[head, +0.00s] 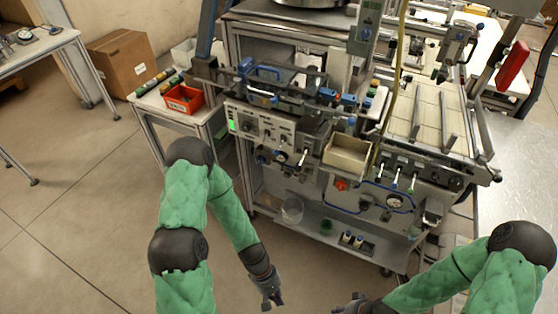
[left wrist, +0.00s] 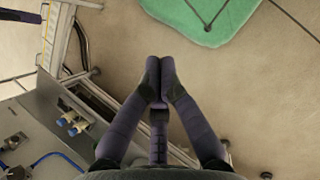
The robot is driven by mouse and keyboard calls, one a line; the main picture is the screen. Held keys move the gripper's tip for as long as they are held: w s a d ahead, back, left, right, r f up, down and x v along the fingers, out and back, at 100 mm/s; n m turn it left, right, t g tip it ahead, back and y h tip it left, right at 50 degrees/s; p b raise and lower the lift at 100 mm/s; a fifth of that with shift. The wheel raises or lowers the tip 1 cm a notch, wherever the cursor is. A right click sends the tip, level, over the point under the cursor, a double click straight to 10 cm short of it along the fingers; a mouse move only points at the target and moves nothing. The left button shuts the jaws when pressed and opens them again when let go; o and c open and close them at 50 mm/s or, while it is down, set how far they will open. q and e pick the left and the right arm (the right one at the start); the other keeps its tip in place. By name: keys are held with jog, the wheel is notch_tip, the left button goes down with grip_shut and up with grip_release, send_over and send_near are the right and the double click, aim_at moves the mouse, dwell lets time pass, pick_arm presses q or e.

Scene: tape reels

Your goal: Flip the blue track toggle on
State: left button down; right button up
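The machine's front panel carries a row of small levers with pale handles (head: 397,176) at the right, beside a round gauge (head: 395,202) with blue tubing. I cannot tell which of the small controls is the blue track toggle. A control panel (head: 262,130) with a green display and knobs sits further left. My left gripper (head: 271,297) hangs low in front of the machine, apart from the panel. In the left wrist view its fingertips (left wrist: 160,80) meet with nothing between them. My right gripper (head: 350,306) is partly cut off by the bottom edge; its fingers are unclear.
A cream bin (head: 348,157) juts from the machine front. A red bin (head: 184,98) stands on a side table at left. Open floor (head: 90,210) lies left of my arms.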

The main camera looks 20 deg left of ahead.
pick_arm(q)
jog(key=w+r+n+t+h, duration=0.75)
jog(key=w+r+n, duration=0.55)
jog(key=w+n, duration=0.25)
jog(key=w+a+r+n+t, duration=1)
jog(key=a+r+t, duration=0.1)
jog(key=a, duration=0.3)
jog(key=shift+a+r+n+t+y+p, duration=0.2)
jog(key=shift+r+n+t+y+p, duration=0.2)
jog(key=shift+r, duration=0.4)
jog(key=shift+w, duration=0.1)
